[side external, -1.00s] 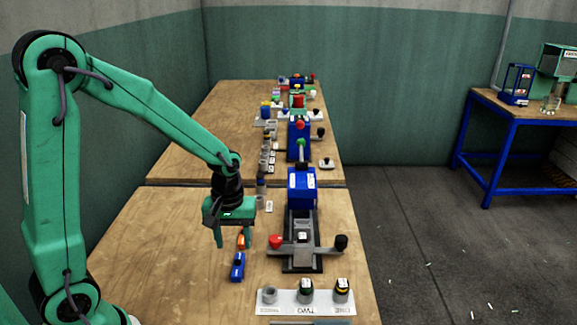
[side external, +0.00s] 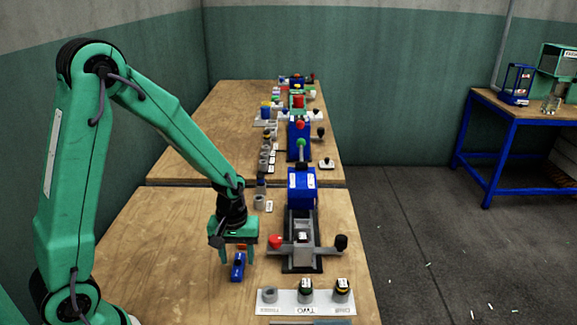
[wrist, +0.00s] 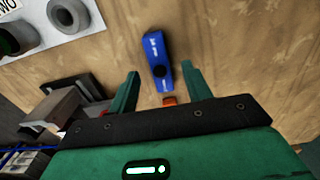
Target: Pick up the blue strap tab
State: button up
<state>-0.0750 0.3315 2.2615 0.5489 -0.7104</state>
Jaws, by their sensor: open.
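The blue strap tab (side external: 238,268) is a small blue block with a dark round spot, lying on the wooden table in front of the press. It also shows in the wrist view (wrist: 155,55), ahead of and partly between the fingertips. My gripper (side external: 238,258) is open and low over the table, with its fingers to either side of the tab's far end. In the wrist view my gripper (wrist: 160,80) has nothing held between its fingers. An orange piece (wrist: 169,101) shows between the fingers, close to the palm, mostly hidden.
The blue press (side external: 302,188) with a red-knobbed crossbar (side external: 275,242) stands just right of my gripper. A white holder (side external: 285,309) with several round pieces lies in front of it. More presses line the table behind. The table left of my gripper is clear.

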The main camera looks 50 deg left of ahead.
jog(key=shift+f, duration=1.1)
jog(key=shift+c, duration=0.2)
